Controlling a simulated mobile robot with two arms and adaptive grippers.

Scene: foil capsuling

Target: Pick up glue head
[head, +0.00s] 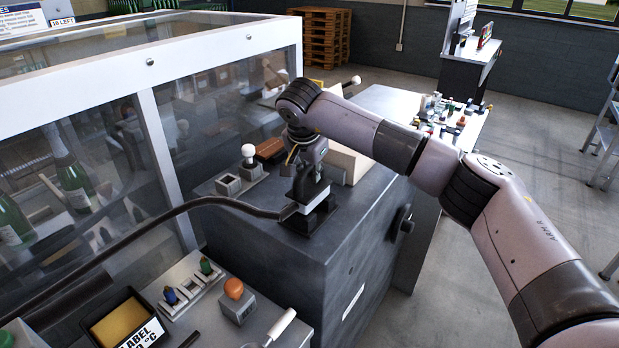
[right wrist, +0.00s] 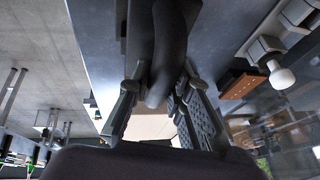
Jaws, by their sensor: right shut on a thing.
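The glue head (head: 306,190) is a grey piece with a thick dark hose (head: 215,201) running off to the left. It is upright at a dark block-like holder (head: 308,221) on the grey cabinet top. I cannot tell whether it is clear of the holder. My right gripper (head: 309,158) is above it, pointing down, and shut on its upper part. The right wrist view shows the fingers (right wrist: 162,100) on both sides of a dark rounded part (right wrist: 170,60), with the contact partly hidden. My left gripper is not in view.
A glazed machine enclosure (head: 150,62) stands close on the left. A white-knobbed lever (head: 248,155) and a brown block (head: 269,150) are behind the glue head. An orange button (head: 234,289) and a yellow-lined label box (head: 117,319) are in front. Open floor lies right.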

